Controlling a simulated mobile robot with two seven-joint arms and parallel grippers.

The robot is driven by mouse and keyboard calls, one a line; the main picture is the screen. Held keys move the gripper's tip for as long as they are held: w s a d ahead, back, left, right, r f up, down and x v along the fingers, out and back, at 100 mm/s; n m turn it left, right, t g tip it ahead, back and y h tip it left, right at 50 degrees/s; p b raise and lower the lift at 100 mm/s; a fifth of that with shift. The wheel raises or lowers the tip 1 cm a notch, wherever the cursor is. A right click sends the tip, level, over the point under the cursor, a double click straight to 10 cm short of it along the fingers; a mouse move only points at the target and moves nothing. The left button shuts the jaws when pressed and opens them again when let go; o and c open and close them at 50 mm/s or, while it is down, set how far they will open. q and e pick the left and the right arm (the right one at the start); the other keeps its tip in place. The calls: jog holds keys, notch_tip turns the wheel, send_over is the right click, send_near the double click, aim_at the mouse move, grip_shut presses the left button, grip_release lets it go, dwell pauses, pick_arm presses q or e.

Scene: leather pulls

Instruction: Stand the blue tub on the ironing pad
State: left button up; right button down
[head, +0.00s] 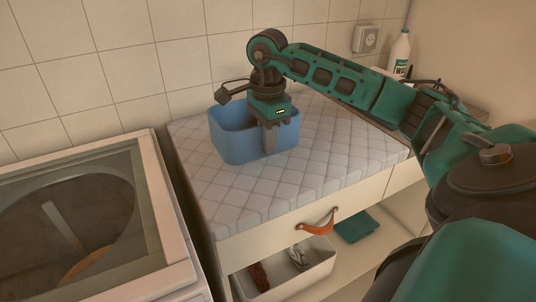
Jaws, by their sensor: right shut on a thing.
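The blue tub (236,147) is at the back left of the quilted ironing pad (330,165), upright. It appears to rest on the pad, but I cannot tell whether its base touches. My right gripper (275,140) points down at the tub's right side and is shut on its wall. One finger shows in front of the tub; the other is hidden. My left gripper is not in view.
A washing machine with a glass lid (75,215) stands at the left. A white bottle (400,52) stands at the back right. Below the pad, a drawer with an orange leather pull (318,223) sits above a white bin (290,287) and a folded green cloth (356,226).

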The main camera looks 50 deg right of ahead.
jog(key=shift+f, duration=2.75)
jog(key=shift+f+b, duration=0.15)
jog(key=shift+b, duration=0.2)
jog(key=c, duration=1.2)
grip_release()
jog(key=shift+r, duration=0.5)
notch_tip(320, 180, up, 11)
jog(key=shift+r+p, duration=0.2)
jog(key=shift+p, duration=0.55)
